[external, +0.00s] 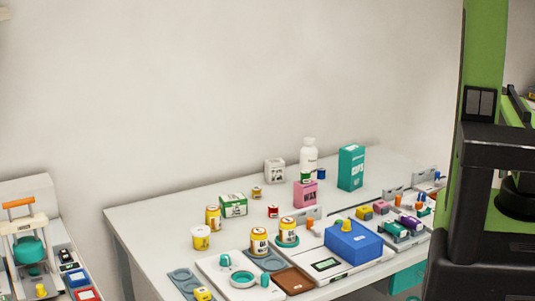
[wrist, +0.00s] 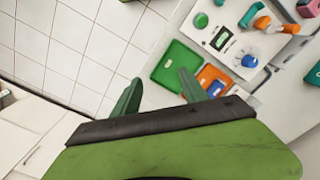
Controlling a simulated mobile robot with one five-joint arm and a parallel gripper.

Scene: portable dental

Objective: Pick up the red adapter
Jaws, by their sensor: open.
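I cannot pick out a red adapter for sure. A small red item (external: 273,211) with a pale label stands on the white table in the external view, left of a pink box (external: 306,194). A red piece (external: 86,295) also lies at the lower left of that view, cut by the frame edge. No clearly red part shows in the wrist view. My gripper (wrist: 159,76) is open and empty in the wrist view, its two green fingers apart over tiled floor and the table edge. The external view does not show my gripper.
In the wrist view a green tray (wrist: 172,76) and an orange tray (wrist: 207,76) lie beyond the fingers, near a white device (wrist: 232,28). In the external view a blue box (external: 353,246), yellow jars and several small parts crowd the table (external: 150,219).

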